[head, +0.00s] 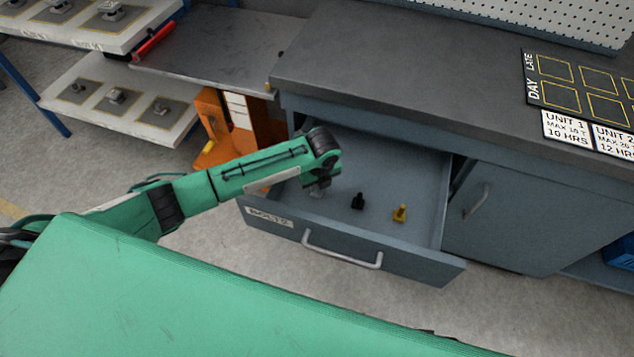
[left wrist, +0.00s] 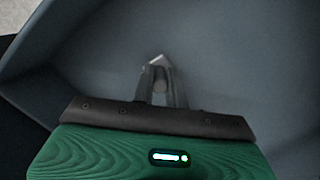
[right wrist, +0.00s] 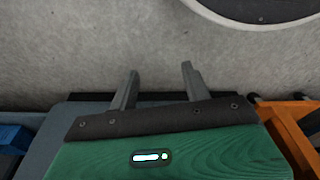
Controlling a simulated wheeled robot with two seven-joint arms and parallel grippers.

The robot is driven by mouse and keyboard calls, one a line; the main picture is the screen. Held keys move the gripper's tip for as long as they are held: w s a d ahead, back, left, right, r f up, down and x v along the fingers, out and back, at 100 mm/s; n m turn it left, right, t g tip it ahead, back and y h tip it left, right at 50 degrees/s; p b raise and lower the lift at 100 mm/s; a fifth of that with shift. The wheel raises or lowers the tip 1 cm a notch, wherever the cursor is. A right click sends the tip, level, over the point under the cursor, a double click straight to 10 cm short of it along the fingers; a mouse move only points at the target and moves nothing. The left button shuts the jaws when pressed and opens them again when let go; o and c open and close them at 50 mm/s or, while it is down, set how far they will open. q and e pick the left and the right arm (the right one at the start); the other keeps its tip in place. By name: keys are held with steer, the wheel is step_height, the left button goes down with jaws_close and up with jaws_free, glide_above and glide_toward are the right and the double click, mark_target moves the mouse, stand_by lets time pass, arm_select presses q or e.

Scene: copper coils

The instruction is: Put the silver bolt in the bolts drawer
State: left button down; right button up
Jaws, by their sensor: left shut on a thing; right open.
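The bolts drawer (head: 290,232) is pulled open under the dark workbench, with a label on its front and a pale handle. My left gripper (head: 319,190) reaches into the drawer from the left. In the left wrist view the left gripper (left wrist: 161,85) is shut on the silver bolt (left wrist: 159,63), inside the drawer walls. In the head view the bolt is mostly hidden by the gripper, and I cannot tell whether it touches the drawer floor. My right gripper (right wrist: 155,85) is open and empty above grey floor.
The workbench top (head: 400,80) overhangs the drawer's back. A closed cabinet door (head: 520,215) is to the right. An orange stand (head: 215,130) is left of the drawer. White shelves (head: 120,100) with several metal parts on mats stand at the far left. Bare drawer floor surrounds the bolts.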

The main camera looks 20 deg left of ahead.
mark_target(320, 196)
arm_select(q)
steer(key=c, duration=1.4)
jaws_free()
steer(key=shift+f, duration=0.1)
arm_select(e)
steer(key=shift+s+f, duration=0.15)
steer(key=shift+s, duration=0.05)
arm_select(q)
steer(key=r, duration=0.4)
steer(key=shift+s+d+r+p, duration=0.15)
steer(key=shift+d+r+p, duration=0.05)
steer(key=shift+r+p, duration=0.1)
step_height(320, 196, up, 8)
steer(key=s, duration=0.1)
steer(key=shift+d+f+p, duration=0.2)
steer(key=shift+d+p, duration=0.1)
steer(key=shift+d, duration=0.1)
arm_select(e)
steer(key=shift+s+d+f, duration=0.1)
steer(key=shift+f, duration=0.7)
steer(key=shift+s+d+f, duration=0.1)
steer(key=shift+f, duration=0.65)
